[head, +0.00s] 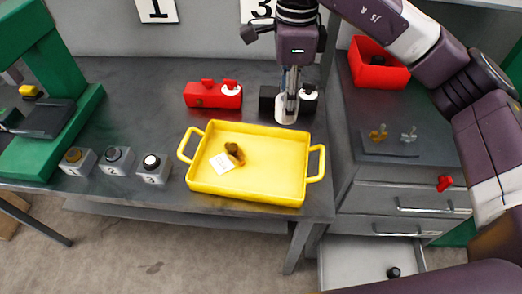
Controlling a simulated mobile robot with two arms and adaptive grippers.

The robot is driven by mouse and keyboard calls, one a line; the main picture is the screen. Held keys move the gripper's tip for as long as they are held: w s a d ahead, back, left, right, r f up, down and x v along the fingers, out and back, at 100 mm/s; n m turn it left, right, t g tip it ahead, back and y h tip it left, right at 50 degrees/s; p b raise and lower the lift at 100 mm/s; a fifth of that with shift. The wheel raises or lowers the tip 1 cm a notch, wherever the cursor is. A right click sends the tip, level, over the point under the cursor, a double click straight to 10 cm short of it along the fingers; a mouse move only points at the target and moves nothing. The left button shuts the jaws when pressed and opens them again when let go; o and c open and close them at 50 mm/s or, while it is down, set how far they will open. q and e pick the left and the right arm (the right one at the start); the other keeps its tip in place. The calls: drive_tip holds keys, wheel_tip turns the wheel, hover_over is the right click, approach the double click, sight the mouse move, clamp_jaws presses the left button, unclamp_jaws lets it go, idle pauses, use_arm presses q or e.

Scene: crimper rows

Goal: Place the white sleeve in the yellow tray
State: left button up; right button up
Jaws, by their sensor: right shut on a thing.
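My right gripper (287,110) points down beyond the tray's back edge, in front of a black block. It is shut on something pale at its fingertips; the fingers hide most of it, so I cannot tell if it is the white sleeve. A white round piece (309,91) shows on the black block (268,99), just right of the gripper. Another white round piece (231,89) is on a red block (213,98). My left gripper is not in view.
Three grey button boxes (116,161) stand left of the tray, beside a green machine (72,75). On the right are a red bin (377,72), a dark plate with two small fittings (390,145) and an open drawer (360,262) holding a small black piece.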

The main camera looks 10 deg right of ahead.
wheel_tip(320, 180, down, 15)
drive_tip(key=p, duration=0.2)
drive_tip(key=shift+f+p, duration=0.1)
drive_tip(key=shift+p, duration=0.3)
wheel_tip(320, 180, down, 4)
drive_tip(key=shift+p, duration=0.6)
drive_tip(key=shift+f, duration=0.25)
drive_tip(key=o, duration=1.2)
drive_tip(key=shift+c, duration=0.2)
